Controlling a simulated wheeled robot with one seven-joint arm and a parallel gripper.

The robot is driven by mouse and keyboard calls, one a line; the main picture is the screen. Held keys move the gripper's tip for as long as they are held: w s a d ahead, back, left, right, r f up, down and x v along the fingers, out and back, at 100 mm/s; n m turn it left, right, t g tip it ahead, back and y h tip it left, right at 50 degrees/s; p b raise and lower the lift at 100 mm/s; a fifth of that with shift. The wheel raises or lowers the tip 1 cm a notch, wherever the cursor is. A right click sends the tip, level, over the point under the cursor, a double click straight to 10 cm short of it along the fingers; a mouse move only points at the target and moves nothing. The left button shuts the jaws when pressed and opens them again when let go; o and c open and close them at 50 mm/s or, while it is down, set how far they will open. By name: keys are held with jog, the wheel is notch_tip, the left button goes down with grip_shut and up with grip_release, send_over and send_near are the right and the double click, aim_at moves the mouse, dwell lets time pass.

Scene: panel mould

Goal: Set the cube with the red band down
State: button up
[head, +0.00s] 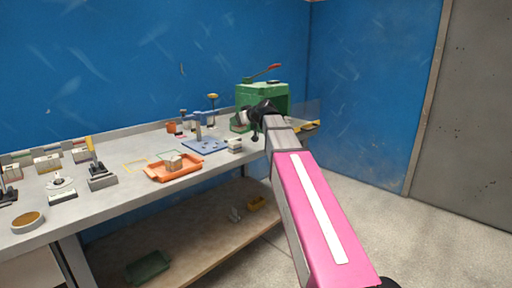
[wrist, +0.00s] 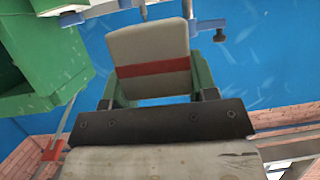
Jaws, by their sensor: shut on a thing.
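The cube with the red band (wrist: 150,60) is a pale off-white block with a red stripe across it, large in the wrist view. My gripper (wrist: 155,85) is shut on it, with a green finger on either side. In the head view my gripper (head: 245,118) is above the far right part of the bench, in front of the green machine (head: 276,96). There the cube is small and partly hidden by my wrist, and its band cannot be made out. I see no surface touching the cube from below in the wrist view.
The grey bench (head: 110,199) runs along the blue wall. It holds an orange tray (head: 160,178) with a pale block in it, a blue plate (head: 204,146) with a post, and another pale block (head: 234,146). Several small fixtures crowd the left. Bare bench lies in front of the orange tray.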

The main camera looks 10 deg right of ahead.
jog(key=w+d+f, duration=0.2)
jog(key=d, duration=0.1)
jog(key=w+d+f, duration=0.2)
jog(key=w+d, duration=0.1)
jog(key=w+d+f, duration=0.2)
jog(key=f, duration=0.1)
jog(key=shift+w+d, duration=0.3)
jog(key=shift+d, duration=0.1)
jog(key=shift+f, duration=1.8)
jog(key=shift+f, duration=0.15)
jog(key=o, duration=1)
